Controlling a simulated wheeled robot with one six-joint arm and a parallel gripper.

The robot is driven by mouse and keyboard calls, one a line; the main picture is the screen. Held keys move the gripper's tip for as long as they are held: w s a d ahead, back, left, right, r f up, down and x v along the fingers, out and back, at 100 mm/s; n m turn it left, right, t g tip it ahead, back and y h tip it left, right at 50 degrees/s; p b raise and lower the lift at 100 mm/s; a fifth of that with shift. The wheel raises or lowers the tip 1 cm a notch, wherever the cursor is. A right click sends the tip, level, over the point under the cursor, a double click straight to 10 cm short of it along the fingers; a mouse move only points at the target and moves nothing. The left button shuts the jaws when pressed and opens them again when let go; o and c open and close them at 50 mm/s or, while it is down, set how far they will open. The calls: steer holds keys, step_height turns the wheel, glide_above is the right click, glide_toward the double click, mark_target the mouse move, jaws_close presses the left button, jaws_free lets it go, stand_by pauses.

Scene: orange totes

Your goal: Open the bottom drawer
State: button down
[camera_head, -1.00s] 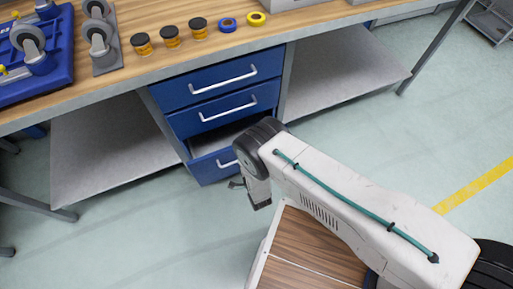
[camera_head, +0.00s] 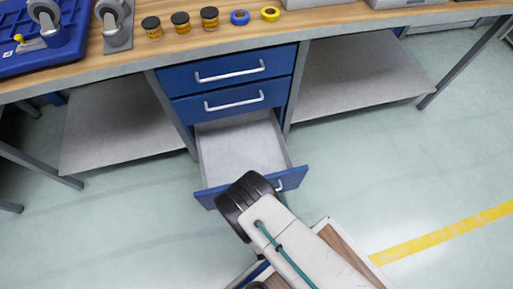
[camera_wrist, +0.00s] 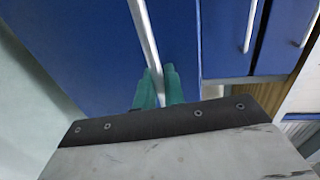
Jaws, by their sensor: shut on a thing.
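The bottom drawer (camera_head: 243,147) of the blue cabinet is pulled well out, and its pale grey inside looks empty. Its blue front shows on both sides of my arm in the head view. In the wrist view my gripper (camera_wrist: 158,86), with green fingers, is shut on the drawer's silver handle (camera_wrist: 143,32). In the head view my fingers are hidden behind my arm, and only the right end of the handle shows (camera_head: 279,185). The two upper drawers, the top one (camera_head: 228,69) and the middle one (camera_head: 233,101), are shut.
A wooden workbench (camera_head: 330,19) stands over the cabinet, with jars, tape rolls and a blue tray (camera_head: 82,52) on it. Grey shelves flank the cabinet, left (camera_head: 122,125) and right (camera_head: 355,80). The floor in front is clear, with a yellow line (camera_head: 440,235).

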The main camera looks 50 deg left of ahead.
steer(key=c, duration=1.6)
jaws_free()
steer(key=shift+c, duration=0.2)
steer(key=v, duration=0.8)
steer(key=shift+d+f, duration=0.3)
steer(key=shift+d, duration=0.05)
steer(key=x, duration=0.9)
steer(key=shift+w+r, duration=0.1)
steer(key=shift+r, duration=0.25)
steer(key=shift+a, duration=0.6)
